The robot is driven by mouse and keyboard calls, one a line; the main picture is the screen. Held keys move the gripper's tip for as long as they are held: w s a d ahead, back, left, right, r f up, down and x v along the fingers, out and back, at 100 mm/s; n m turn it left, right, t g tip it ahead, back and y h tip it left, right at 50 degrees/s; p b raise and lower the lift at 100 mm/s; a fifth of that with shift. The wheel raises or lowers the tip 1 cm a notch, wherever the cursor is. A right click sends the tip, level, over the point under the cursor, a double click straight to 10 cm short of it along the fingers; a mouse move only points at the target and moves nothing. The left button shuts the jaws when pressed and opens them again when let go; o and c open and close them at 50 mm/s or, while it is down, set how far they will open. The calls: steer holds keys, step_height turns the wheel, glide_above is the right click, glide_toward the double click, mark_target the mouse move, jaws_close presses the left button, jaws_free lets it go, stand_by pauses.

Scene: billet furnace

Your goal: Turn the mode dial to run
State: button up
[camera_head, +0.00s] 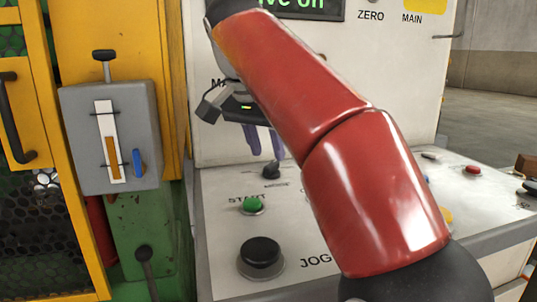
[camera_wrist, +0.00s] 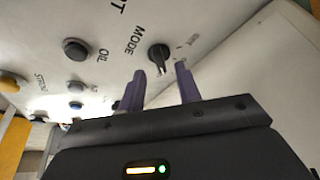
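The mode dial (camera_wrist: 159,55) is a black round knob with a pointer bar, on the pale panel beside the printed word MODE. In the wrist view it lies just beyond the fingertips, in line with the gap between them. My gripper (camera_wrist: 160,69) has two purple fingers spread apart with nothing between them. In the head view my gripper (camera_head: 266,154) points down at the sloping panel, just above a small black knob (camera_head: 271,171) that appears to be this dial. The position marks around the dial are too small or blurred to read.
A green START button (camera_head: 253,204) and a large black JOG button (camera_head: 261,252) sit on the near panel. A red button (camera_head: 473,170) is at the right. A grey lever box (camera_head: 112,138) stands left. My red arm hides the panel's middle.

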steer(key=shift+v, duration=1.05)
steer(key=s+a, duration=0.2)
steer(key=s, duration=0.1)
steer(key=s+a, duration=0.2)
steer(key=s, duration=0.1)
steer(key=s+a, duration=0.2)
steer(key=s, duration=0.1)
steer(key=shift+a, duration=0.1)
steer(key=shift+s+a, duration=0.3)
steer(key=shift+s, duration=0.15)
steer(key=shift+s, duration=0.1)
